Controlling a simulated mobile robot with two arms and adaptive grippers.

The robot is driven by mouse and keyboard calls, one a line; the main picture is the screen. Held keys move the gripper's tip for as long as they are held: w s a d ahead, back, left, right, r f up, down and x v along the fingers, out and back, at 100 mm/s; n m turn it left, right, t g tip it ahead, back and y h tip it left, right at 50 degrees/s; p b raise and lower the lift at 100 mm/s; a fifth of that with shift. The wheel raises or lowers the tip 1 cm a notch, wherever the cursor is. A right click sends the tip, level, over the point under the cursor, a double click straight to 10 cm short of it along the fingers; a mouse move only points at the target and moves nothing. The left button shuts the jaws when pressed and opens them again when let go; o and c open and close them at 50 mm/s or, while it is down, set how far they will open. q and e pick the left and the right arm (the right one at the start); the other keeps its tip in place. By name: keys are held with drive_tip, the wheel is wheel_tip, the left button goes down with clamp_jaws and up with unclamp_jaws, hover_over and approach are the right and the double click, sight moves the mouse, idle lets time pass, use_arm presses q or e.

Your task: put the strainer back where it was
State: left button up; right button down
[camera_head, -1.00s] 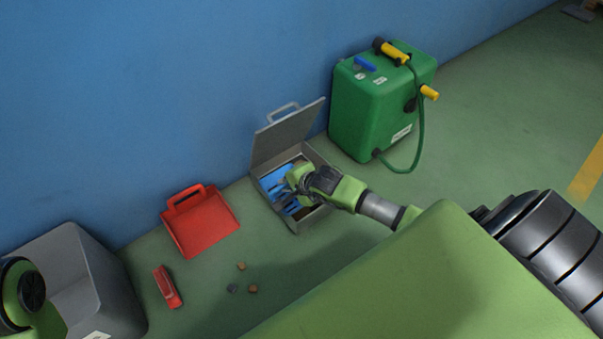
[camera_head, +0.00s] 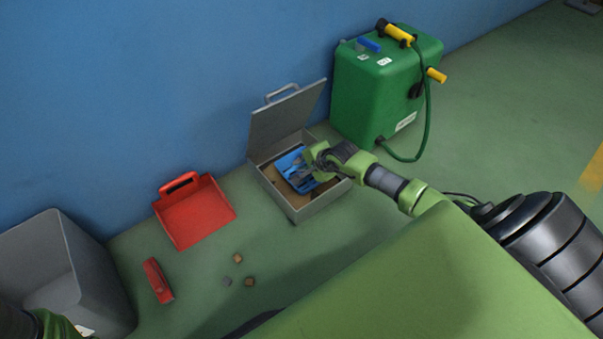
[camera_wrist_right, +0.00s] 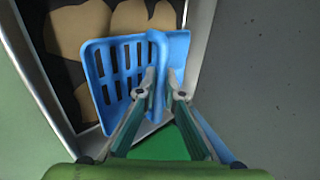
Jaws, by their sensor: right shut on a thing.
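The strainer (camera_head: 291,164) is blue and slotted. It is in the open grey box (camera_head: 304,210), partly hidden by my right gripper (camera_head: 310,162) in the head view. In the right wrist view the slotted strainer (camera_wrist_right: 103,75) lies partly over the box opening. There my right gripper (camera_wrist_right: 166,95) is shut on it, with one finger on each side of a raised blue ridge. The box lid (camera_head: 285,118) stands raised at the back. I cannot tell whether the strainer touches the box bottom. My left gripper does not show.
Brown pieces (camera_wrist_right: 83,28) lie in the box. A green tank (camera_head: 365,98) with a hose stands right of it. A red dustpan (camera_head: 195,215), a red brush (camera_head: 157,281), small bits (camera_head: 238,258) and a grey bin (camera_head: 62,262) are left.

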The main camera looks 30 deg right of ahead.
drive_tip(key=shift+w+d+f, duration=0.15)
drive_tip(key=shift+d+f, duration=0.05)
drive_tip(key=shift+f, duration=0.05)
wheel_tip(320, 180, down, 2)
drive_tip(key=b, duration=0.2)
drive_tip(key=shift+f+b, duration=0.15)
drive_tip(key=shift+b, duration=0.25)
drive_tip(key=shift+f+b, duration=0.45)
drive_tip(key=c, duration=2.2)
unclamp_jaws()
drive_tip(key=shift+o, duration=0.2)
drive_tip(key=shift+r, duration=0.1)
